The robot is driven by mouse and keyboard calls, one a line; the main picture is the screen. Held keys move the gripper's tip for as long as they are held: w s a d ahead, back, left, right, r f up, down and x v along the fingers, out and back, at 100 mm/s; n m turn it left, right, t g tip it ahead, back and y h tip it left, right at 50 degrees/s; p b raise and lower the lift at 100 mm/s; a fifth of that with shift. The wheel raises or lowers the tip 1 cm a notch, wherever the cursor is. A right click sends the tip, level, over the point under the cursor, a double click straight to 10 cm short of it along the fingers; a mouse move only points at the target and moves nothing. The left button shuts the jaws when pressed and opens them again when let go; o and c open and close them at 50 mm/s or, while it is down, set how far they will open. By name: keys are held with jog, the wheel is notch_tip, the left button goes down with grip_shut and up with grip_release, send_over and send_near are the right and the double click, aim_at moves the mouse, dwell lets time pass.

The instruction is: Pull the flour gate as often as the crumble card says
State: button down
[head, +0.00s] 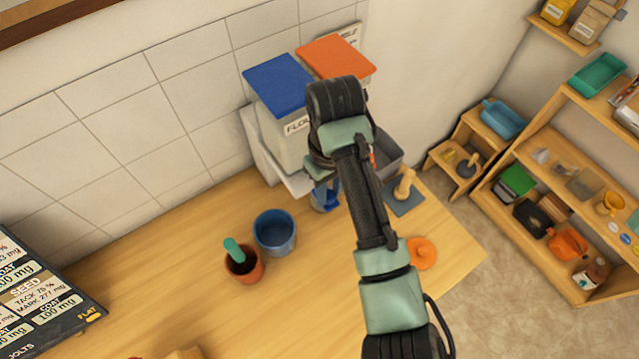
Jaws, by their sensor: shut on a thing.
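The flour dispenser (280,122) is a pale bin with a blue lid and a label partly covered by my arm. It stands against the tiled wall. A blue part (325,197), which looks like the flour gate's handle, shows low in front of it. My gripper (322,180) is at this blue part and shut on it; my wrist hides most of the fingers. A card (351,35) with small print is on the wall behind the orange-lidded bin, mostly hidden and unreadable. I cannot tell whether it is the crumble card.
An orange-lidded bin (336,57) adjoins the flour bin. A blue pot (274,232) and an orange pot (243,265) stand left of my arm. A wooden pestle-like thing (404,186) and an orange disc (421,253) are right. A dark board (45,300) lies far left.

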jog(key=shift+s+d, duration=0.1)
jog(key=shift+w+a, duration=0.75)
jog(key=shift+w, duration=0.3)
jog(key=shift+w+a, duration=0.1)
jog(key=shift+w, duration=0.05)
jog(key=c, duration=0.6)
grip_release()
jog(key=shift+o, duration=0.2)
jog(key=shift+r, duration=0.5)
notch_tip(320, 180, up, 12)
jog(key=p, duration=0.4)
